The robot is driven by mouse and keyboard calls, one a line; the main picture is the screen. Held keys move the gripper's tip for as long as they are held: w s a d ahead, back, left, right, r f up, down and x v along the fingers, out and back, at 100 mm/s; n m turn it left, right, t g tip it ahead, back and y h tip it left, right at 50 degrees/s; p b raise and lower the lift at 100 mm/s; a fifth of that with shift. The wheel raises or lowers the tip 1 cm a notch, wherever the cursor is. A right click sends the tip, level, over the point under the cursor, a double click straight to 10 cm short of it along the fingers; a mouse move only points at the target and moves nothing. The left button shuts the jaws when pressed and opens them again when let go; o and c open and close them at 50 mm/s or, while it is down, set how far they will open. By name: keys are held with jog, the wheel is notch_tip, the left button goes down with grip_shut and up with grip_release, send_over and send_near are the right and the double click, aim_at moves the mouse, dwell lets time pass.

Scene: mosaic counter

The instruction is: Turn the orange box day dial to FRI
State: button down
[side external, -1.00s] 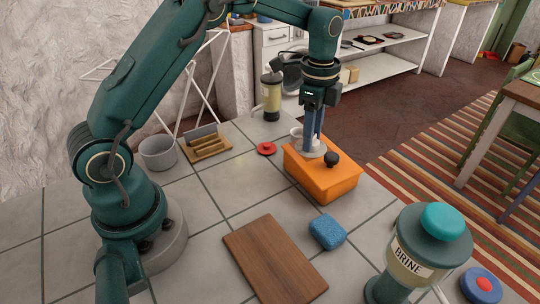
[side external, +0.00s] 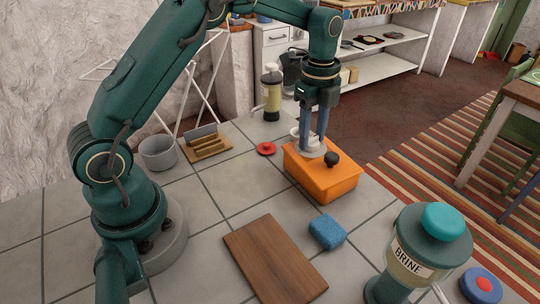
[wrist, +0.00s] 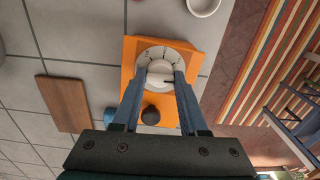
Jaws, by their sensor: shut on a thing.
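The orange box (side external: 322,178) stands on the grey tiled counter. Its pale round day dial (side external: 312,151) is on the top face, with a black knob (side external: 331,159) beside it. In the wrist view the dial (wrist: 151,57) has dark tick lines and a white grip (wrist: 160,72) across its middle; the day lettering is too small to read. My gripper (side external: 313,143) points straight down over the box, and its two blue-grey fingers (wrist: 160,79) are shut on the dial's grip, one on either side. The fingers hide part of the dial.
A wooden board (side external: 274,259) and a blue sponge (side external: 327,231) lie in front of the box. A red lid-like disc (side external: 266,148) lies to its left. The BRINE dispenser (side external: 420,252) stands at the front right. A white bowl (wrist: 203,5) is near the box.

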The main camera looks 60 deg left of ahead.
aim_at(312, 137)
jog(key=shift+m, duration=0.3)
dwell(0.5)
jog(key=shift+c, duration=2.1)
grip_release()
jog(key=shift+r, duration=2.55)
jog(key=shift+r, duration=0.1)
